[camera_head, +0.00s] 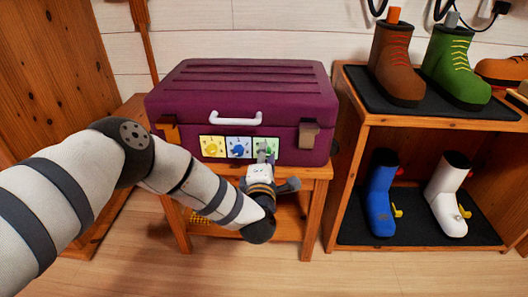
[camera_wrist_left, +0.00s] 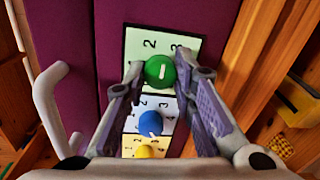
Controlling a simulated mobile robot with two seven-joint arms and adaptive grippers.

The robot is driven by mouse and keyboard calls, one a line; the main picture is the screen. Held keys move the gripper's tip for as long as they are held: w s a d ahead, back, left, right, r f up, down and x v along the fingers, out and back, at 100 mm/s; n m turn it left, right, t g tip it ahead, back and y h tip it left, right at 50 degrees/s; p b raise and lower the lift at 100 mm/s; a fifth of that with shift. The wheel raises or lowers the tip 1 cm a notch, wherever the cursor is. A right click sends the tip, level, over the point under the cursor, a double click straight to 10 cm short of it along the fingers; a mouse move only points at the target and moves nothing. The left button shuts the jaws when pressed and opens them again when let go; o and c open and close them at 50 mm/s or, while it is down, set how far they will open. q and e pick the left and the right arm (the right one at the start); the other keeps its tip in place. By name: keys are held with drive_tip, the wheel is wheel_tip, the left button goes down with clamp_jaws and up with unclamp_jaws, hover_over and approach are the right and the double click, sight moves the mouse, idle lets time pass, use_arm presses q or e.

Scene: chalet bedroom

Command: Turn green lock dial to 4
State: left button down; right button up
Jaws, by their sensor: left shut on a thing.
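The purple suitcase (camera_head: 240,85) stands closed on a wooden stand, with yellow, blue and green lock dials in a row on its front. In the left wrist view, the green dial (camera_wrist_left: 159,71) is a round knob with a white mark, on a pale green plate (camera_wrist_left: 141,42) where 2 and 3 are readable. The plate's other numbers are hidden by the fingers. My left gripper (camera_head: 265,153) is shut on the green dial, one finger on each side of it. The blue dial (camera_wrist_left: 150,123) and yellow dial (camera_wrist_left: 146,152) are beside it. My right gripper is not in view.
The suitcase has a white handle (camera_head: 235,117) above the dials and latches at both ends. The wooden stand (camera_head: 313,190) is below. A shoe rack (camera_head: 345,150) with several boots stands close on the right. Open floor lies in front.

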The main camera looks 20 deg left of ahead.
use_arm(q)
drive_tip(key=shift+m+y+p, duration=0.5)
drive_tip(key=shift+m+p, duration=1.1)
drive_tip(key=shift+m, duration=7)
drive_tip(key=c, duration=1.3)
unclamp_jaws()
